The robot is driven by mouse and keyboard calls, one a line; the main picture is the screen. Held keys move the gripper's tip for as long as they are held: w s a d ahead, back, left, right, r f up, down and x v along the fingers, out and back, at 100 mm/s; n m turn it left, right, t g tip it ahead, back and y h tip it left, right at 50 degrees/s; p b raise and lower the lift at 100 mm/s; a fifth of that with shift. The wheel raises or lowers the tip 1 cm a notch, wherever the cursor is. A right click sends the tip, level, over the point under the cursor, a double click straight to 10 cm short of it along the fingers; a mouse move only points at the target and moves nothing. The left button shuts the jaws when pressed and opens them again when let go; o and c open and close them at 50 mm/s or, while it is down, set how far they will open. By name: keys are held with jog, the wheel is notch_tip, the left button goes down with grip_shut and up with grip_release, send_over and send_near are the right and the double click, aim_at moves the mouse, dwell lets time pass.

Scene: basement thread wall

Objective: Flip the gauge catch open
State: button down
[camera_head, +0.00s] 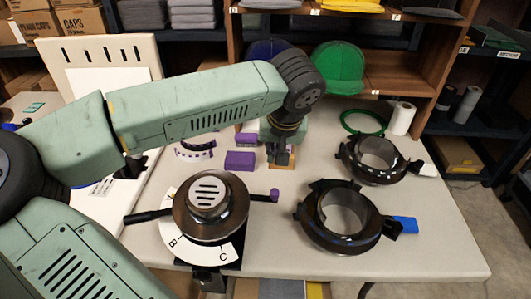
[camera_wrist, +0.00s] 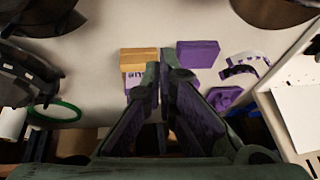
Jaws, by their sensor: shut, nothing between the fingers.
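A round dark device (camera_head: 208,215) with a slotted silver cap stands front centre on the table in the head view. A white plate lettered B and C lies under it. I cannot tell for sure which part is the gauge catch. My gripper (camera_head: 281,158) is behind the device, pointing down, apart from the lever. In the wrist view its fingers (camera_wrist: 161,72) are together and empty, near a tan block (camera_wrist: 139,55).
Two dark rings (camera_head: 345,238) (camera_head: 376,180) with blue and white tabs lie right. Purple blocks (camera_head: 239,161), a green ring (camera_head: 363,122) and a white roll (camera_head: 400,118) lie farther back. Shelves with caps (camera_head: 338,68) stand behind. The front right tabletop is clear.

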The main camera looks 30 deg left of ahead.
jog(key=p+v, duration=0.3)
jog(key=v, duration=0.5)
jog(key=shift+d, duration=0.15)
jog(key=shift+s+r, duration=0.1)
jog(key=shift+s, duration=0.05)
